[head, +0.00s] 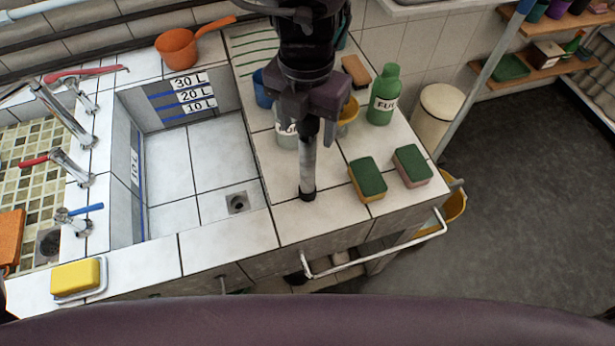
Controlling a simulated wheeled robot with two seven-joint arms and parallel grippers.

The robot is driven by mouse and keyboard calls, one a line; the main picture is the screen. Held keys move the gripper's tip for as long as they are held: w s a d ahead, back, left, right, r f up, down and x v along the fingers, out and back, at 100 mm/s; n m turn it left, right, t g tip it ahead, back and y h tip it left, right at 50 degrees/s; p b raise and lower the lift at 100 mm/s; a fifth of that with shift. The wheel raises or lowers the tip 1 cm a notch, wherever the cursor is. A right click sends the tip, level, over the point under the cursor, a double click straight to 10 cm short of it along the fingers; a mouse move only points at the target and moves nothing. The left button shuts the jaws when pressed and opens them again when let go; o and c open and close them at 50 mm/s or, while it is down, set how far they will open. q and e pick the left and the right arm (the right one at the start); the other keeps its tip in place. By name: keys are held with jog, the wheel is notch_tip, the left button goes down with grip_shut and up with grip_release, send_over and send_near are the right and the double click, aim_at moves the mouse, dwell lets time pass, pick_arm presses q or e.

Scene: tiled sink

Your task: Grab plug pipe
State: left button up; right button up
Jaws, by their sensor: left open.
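The plug pipe (308,165) is a pale grey tube with a dark lower end. It looks upright on the white tiled counter right of the sink basin. My left gripper (309,110) is above it, open, with its dark fingers on either side of the pipe's upper part. The gripper hides the pipe's top, and I cannot tell whether the fingers touch it. The tiled sink basin (170,165) has a square drain (237,202) in its floor. My right gripper is not in view.
Two green-topped sponges (368,180) (412,166), a green bottle (384,95), a yellow cup (347,115) and a blue cup (262,88) stand near the gripper. A white rail (375,255) runs along the counter's front. An orange pot (177,48) sits behind the basin. The basin is empty.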

pick_arm(q)
jog(key=shift+f, duration=0.65)
grip_shut()
